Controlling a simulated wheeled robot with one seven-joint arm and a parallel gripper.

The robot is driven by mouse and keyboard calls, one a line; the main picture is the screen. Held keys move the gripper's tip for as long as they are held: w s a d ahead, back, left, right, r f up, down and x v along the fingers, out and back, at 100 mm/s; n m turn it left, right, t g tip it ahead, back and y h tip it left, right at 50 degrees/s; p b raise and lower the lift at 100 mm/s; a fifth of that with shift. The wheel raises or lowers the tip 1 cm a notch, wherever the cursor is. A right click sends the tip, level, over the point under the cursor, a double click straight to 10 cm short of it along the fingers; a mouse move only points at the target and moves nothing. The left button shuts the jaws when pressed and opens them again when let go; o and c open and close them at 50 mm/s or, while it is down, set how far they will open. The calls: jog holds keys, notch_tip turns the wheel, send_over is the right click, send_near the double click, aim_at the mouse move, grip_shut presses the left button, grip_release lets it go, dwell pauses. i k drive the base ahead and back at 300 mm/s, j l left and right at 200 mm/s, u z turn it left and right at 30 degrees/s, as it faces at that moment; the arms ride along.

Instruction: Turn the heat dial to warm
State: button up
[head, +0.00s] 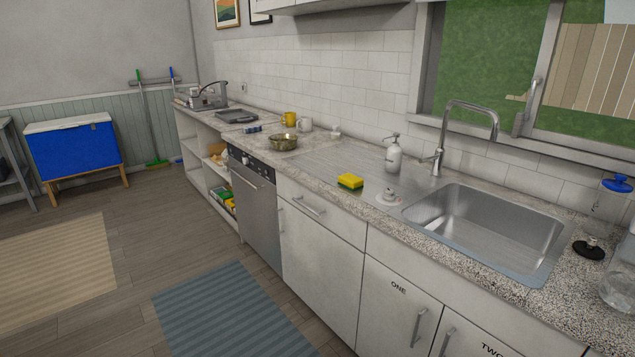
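I cannot make out a heat dial or a warm mark for certain. A silver front-panel appliance (257,205) is set under the counter, with a dark control strip (250,163) along its top edge; small light details on the strip are too small to read. A small round white item with a knob-like top (388,197) sits on the counter left of the sink; I cannot tell what it is. My gripper is not in view.
A sink (485,230) is at right. A blue cabinet (75,155) stands far left. The wooden floor (130,255), with two rugs, is clear.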

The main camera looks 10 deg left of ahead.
aim_at(389, 194)
jog(key=i+j+u, duration=0.1)
jog(key=i, duration=0.5)
jog(key=i+l, duration=0.1)
jog(key=i, duration=0.2)
jog(key=i+j+z, duration=0.2)
jog(key=i+j, duration=0.15)
jog(key=i+j+z, duration=0.2)
jog(key=i+j, duration=0.15)
jog(key=i+j+z, duration=0.25)
jog(key=j, duration=0.25)
jog(key=i+j+z, duration=0.15)
jog(key=j, duration=0.5)
jog(key=j+z, duration=0.1)
jog(key=j, duration=0.5)
